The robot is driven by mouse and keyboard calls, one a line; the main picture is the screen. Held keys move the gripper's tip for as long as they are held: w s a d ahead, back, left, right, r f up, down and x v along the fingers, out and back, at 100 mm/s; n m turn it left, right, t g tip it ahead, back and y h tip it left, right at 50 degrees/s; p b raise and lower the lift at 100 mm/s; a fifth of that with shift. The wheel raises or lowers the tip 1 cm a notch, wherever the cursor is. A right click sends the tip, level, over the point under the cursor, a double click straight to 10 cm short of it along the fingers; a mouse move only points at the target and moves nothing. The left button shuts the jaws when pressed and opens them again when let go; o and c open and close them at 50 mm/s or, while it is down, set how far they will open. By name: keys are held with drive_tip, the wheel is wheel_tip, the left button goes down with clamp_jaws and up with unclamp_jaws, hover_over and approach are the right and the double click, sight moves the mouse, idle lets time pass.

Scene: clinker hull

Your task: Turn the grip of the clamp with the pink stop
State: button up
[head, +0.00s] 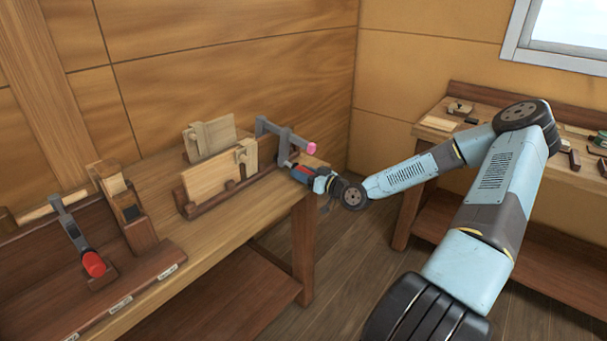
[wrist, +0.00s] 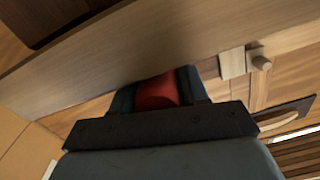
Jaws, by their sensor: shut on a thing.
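The clamp with the pink stop (head: 286,133) is grey and stands at the far right end of the workbench. Its pink stop (head: 311,148) shows at the end of its upper bar. My gripper (head: 304,173) is at the bench's end, just below the pink stop. In the wrist view, my gripper (wrist: 158,92) is shut on the red grip (wrist: 157,91), which lies between the two dark fingers. Only part of this grip shows, and the rest of the clamp is hidden there.
A second clamp (head: 70,227) with a red grip (head: 93,264) stands at the bench's left. A wooden rack with upright boards (head: 213,179) is left of my gripper. A wooden plane-like block (head: 125,205) stands nearer. Open floor (head: 345,245) lies right of the bench.

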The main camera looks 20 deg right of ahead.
drive_tip(key=o, duration=1)
drive_tip(key=shift+d, duration=0.1)
drive_tip(key=v, duration=1.3)
drive_tip(key=shift+s+d+f, duration=0.1)
drive_tip(key=shift+s+d, duration=0.05)
drive_tip(key=shift+s, duration=0.1)
